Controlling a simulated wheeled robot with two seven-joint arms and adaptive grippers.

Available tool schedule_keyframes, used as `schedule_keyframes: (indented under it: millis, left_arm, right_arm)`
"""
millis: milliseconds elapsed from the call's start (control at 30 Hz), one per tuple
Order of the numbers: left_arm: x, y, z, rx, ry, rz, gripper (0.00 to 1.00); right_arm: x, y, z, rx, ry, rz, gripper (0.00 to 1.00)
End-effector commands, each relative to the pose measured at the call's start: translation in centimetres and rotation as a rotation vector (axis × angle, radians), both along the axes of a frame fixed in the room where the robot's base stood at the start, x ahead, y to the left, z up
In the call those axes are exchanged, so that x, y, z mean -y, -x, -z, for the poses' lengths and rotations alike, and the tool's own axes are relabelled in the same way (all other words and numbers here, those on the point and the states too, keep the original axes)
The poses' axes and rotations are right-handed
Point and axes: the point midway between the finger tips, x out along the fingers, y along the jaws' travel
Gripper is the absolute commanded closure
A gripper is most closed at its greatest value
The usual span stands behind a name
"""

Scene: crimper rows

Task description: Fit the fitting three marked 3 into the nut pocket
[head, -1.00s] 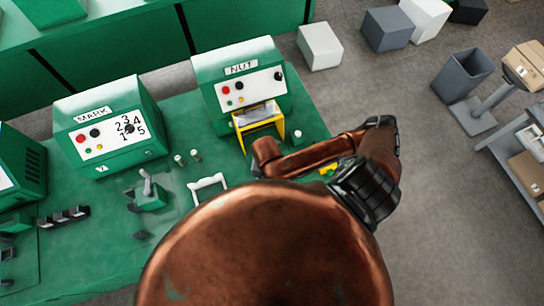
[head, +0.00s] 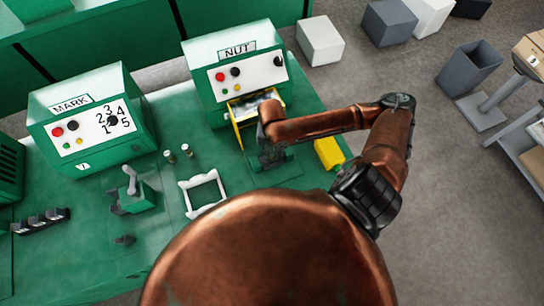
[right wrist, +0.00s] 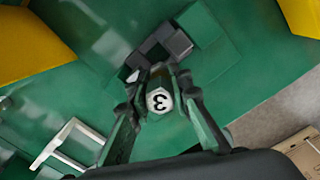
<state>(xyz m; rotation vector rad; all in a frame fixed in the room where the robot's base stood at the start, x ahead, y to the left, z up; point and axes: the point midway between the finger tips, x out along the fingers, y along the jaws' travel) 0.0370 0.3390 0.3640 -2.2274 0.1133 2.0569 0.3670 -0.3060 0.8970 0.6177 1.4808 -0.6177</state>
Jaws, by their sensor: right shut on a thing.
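The fitting marked 3 (right wrist: 159,100) shows in the right wrist view as a pale hexagonal face with a dark 3. My right gripper (right wrist: 158,92) is shut on it, one finger on each side. Just beyond the fitting is a dark grey stepped block (right wrist: 163,46) next to a green block; I cannot tell whether this is the nut pocket. In the head view my right gripper (head: 270,157) hangs in front of the NUT machine (head: 235,75), at its yellow frame (head: 238,122). The arm hides the fitting there. My left gripper is not in view.
The MARK machine (head: 93,118) stands left of the NUT machine. Two small pale-topped pieces (head: 187,150), a white frame (head: 203,193) and a lever fixture (head: 137,195) stand on the green bench. A yellow block (head: 328,153) is right of the gripper.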

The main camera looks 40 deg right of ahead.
Motion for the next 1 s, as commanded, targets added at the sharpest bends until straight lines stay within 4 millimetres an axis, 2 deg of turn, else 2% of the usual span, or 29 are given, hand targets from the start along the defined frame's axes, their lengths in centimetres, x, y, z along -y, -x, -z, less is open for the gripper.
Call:
schedule_keyframes:
  millis: [233, 433, 800, 833, 1000]
  left_arm:
    - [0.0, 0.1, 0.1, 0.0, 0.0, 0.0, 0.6]
    - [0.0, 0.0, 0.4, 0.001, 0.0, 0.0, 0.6]
    - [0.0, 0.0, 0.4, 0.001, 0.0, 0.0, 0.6]
    - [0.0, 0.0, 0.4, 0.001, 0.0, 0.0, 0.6]
    - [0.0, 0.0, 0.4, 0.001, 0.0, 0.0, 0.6]
  right_arm:
    - [0.8, -0.8, 1.4, -0.001, 0.001, 0.002, 1.0]
    - [0.8, -0.7, 4.3, -0.003, -0.001, -0.001, 1.0]
    - [0.9, -0.8, 4.7, 0.0, 0.001, -0.002, 1.0]
    - [0.9, -0.8, 4.7, 0.0, 0.001, -0.002, 0.8]
    - [0.9, -0.8, 4.7, -0.001, 0.001, -0.002, 0.69]
